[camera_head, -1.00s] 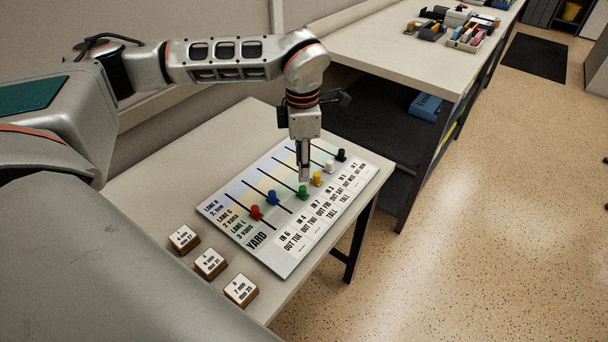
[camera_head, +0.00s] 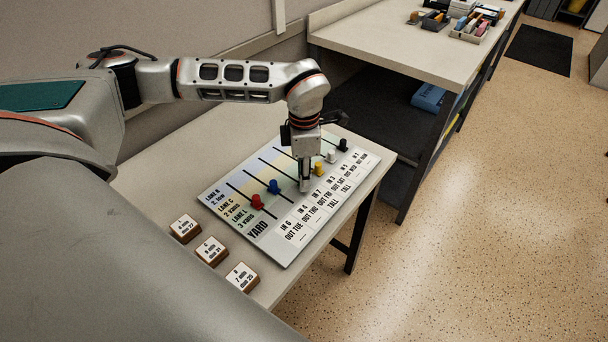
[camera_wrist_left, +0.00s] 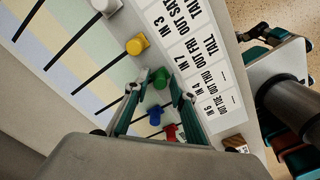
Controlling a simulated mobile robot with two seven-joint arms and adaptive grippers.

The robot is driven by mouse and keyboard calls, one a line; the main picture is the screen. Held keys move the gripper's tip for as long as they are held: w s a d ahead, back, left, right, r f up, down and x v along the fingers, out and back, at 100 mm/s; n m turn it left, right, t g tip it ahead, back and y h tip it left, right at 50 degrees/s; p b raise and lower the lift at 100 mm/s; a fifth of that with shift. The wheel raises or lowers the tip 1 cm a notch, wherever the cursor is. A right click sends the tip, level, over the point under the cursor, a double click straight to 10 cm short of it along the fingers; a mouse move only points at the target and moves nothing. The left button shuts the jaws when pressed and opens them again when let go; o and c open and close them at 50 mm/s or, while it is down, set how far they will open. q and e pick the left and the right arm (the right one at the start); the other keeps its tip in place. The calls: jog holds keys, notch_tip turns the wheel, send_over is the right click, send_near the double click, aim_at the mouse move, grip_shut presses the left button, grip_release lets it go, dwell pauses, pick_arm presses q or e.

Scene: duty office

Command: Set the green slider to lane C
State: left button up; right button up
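The lane board (camera_head: 250,229) lies on the table with several coloured sliders on parallel dark slots. Its bands are labelled, with lane C in the middle and YARD along the near edge. My left gripper (camera_head: 304,189) points down at the board, between the blue slider (camera_head: 274,187) and the yellow slider (camera_head: 318,169). It hides the green slider in the head view. In the left wrist view the green slider (camera_wrist_left: 160,78) stands at its slot's yard end, between the parted fingertips of my left gripper (camera_wrist_left: 154,88). I cannot tell whether they touch it.
The red slider (camera_head: 257,201), white slider (camera_head: 331,156) and black slider (camera_head: 343,145) stand on neighbouring slots. Three labelled blocks, one the nearest block (camera_head: 242,277), lie left of the board. A counter (camera_head: 390,48) with stationery stands behind.

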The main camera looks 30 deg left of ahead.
aim_at(275, 168)
pick_arm(q)
grip_shut()
jog(key=a, duration=0.3)
jog(key=a+p, duration=0.1)
jog(key=a, duration=0.2)
jog(key=a+p, duration=0.1)
jog(key=a, duration=0.2)
jog(key=shift+w+a, duration=0.35)
jog(key=shift+a, duration=0.2)
jog(key=shift+o, duration=2.1)
grip_release()
notch_tip(275, 168, up, 12)
